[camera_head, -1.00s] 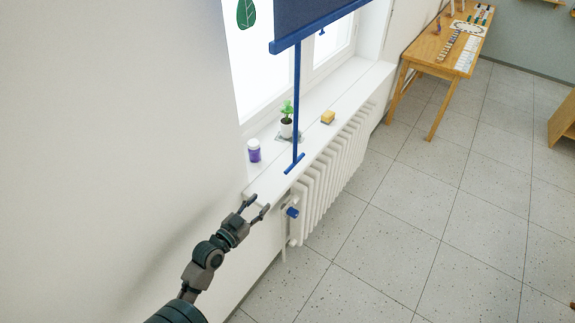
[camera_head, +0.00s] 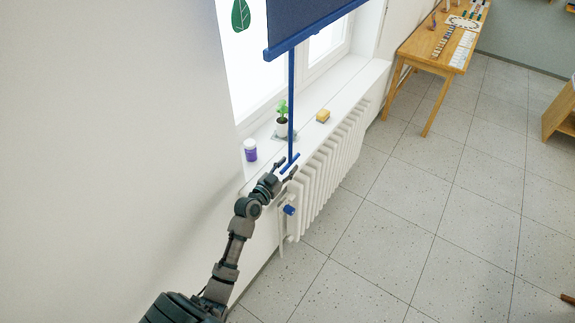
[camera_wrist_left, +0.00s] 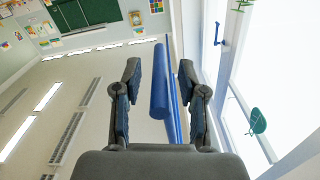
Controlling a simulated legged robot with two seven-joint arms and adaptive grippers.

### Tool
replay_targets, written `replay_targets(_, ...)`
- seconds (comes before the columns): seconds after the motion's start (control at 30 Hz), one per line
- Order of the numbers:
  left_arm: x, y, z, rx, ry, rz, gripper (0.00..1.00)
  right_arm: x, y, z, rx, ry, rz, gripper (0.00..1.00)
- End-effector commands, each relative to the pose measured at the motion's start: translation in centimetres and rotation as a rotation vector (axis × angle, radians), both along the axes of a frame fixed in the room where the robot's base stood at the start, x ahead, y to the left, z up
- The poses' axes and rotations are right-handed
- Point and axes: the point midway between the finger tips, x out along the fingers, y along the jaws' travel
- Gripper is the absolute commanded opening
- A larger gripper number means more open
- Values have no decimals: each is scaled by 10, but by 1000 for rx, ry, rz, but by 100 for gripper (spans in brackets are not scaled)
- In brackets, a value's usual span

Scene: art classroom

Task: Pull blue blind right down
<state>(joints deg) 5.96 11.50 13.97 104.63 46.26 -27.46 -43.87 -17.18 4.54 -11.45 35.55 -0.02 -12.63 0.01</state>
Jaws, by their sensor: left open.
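The blue blind (camera_head: 310,20) hangs partly lowered over the window, with a blue bar along its bottom edge. A thin blue rod (camera_head: 291,105) hangs down from that bar and ends in a short crossbar handle (camera_head: 290,163) just above the sill's front edge. My left gripper (camera_head: 287,168) is open right at the handle in the head view. In the left wrist view the blue handle (camera_wrist_left: 159,85) shows between the two spread fingers of my left gripper (camera_wrist_left: 160,80), with the rod beside it. Contact cannot be told. My right gripper is not in view.
On the sill (camera_head: 345,90) stand a purple jar (camera_head: 250,151), a potted plant (camera_head: 282,122) and a yellow sponge (camera_head: 323,115). A white radiator (camera_head: 330,170) with a blue valve knob (camera_head: 289,210) is below. A wooden table (camera_head: 440,50) stands farther back.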

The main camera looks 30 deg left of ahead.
Motion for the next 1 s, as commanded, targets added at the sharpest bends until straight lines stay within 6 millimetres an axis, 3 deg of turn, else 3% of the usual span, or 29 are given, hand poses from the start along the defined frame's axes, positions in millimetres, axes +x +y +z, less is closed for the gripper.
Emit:
replay_targets(0.33, 5, 0, -1, -1, 1, 0, 41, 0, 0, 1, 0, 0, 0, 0)
replay_targets(0.37, 5, 0, -1, -1, 1, 0, 36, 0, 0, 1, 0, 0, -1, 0)
replay_targets(0.5, 5, 0, 0, -1, 0, 0, 1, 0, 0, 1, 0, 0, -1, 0)
replay_targets(0.8, 5, 0, -5, 0, 1, 0, 0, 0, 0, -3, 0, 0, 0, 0)
replay_targets(1.0, 5, 0, -45, 3, 5, -1, 0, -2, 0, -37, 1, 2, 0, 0)
